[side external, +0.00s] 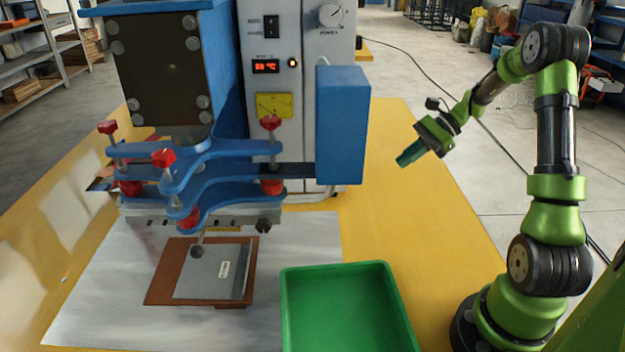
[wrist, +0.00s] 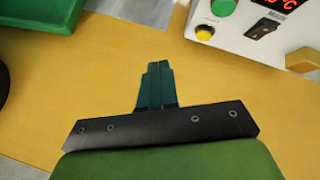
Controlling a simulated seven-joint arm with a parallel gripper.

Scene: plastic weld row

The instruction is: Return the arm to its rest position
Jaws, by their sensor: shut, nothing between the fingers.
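My gripper (side external: 407,157) is in the air above the right part of the yellow table (side external: 400,220), to the right of the blue press machine (side external: 342,125). Its dark green fingers are shut together with nothing between them. In the wrist view the shut fingers (wrist: 154,82) point over bare yellow tabletop. My arm is raised and bent, reaching in from the right side. No object is touching the gripper.
A green tray (side external: 385,268), empty where visible, stands at the front of the table. A grey plate (side external: 213,270) lies on a brown board (side external: 158,290) under the press. The control box (side external: 290,15) stands behind. The tabletop right of the press is clear.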

